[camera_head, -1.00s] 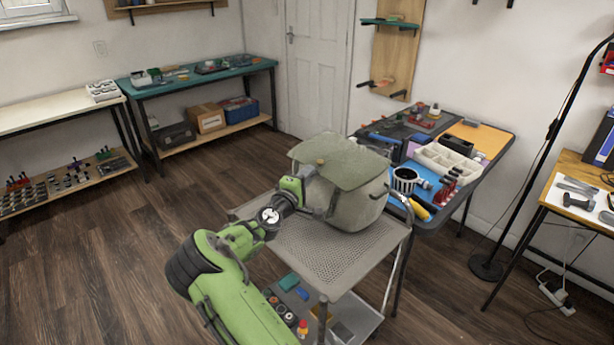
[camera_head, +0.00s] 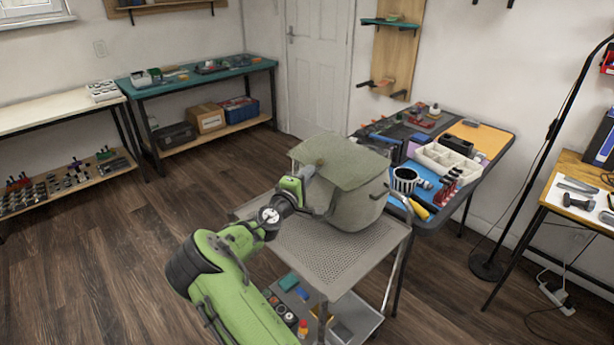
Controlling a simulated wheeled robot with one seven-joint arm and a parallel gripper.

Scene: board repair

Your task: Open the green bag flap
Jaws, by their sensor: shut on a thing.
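The green bag (camera_head: 352,210) stands upright on the top shelf of a grey cart. Its flap (camera_head: 345,160) lies over the top, covering the opening. A small brownish fastener shows at the flap's front left edge. My gripper (camera_head: 311,170) comes from the lower left and is at that edge, by the fastener. It is shut on the flap there. The fingertips are small in view and partly merge with the flap, so the exact grip point is hard to see.
The perforated cart top (camera_head: 300,250) is clear in front of the bag. A folding table (camera_head: 440,214) with tools and bins stands behind right. Open floor lies to the left.

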